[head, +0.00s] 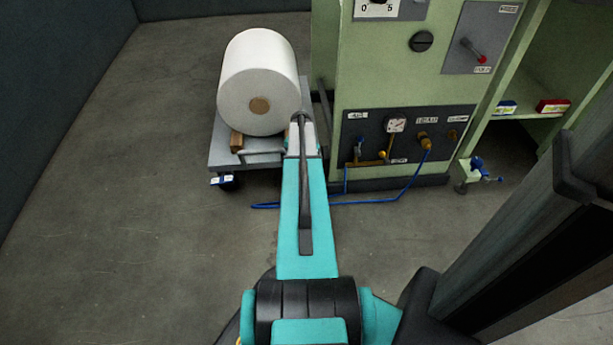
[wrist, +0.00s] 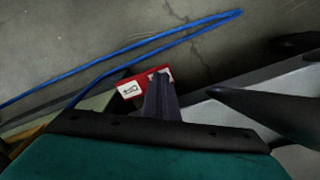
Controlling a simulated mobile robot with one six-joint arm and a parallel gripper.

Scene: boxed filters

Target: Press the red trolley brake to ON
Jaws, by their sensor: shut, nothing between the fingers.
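The red trolley brake (wrist: 130,88) shows in the wrist view as a small red piece with white label patches, too small to read surely. My gripper (wrist: 160,76) is shut and empty, and its dark fingers cover the right part of the red brake in that view. I cannot tell whether the fingertips touch it or hover above it. The trolley (head: 226,150) stands left of the green machine in the head view and bears a large white roll (head: 258,85). The red brake and my fingertips are hidden behind my arm in the head view.
A blue-and-white labelled piece (head: 221,180) sits at the trolley's front left corner. A blue hose (head: 370,200) lies on the floor, also seen in the wrist view (wrist: 150,42). The green machine (head: 330,75) stands close to the right. The floor on the left is clear.

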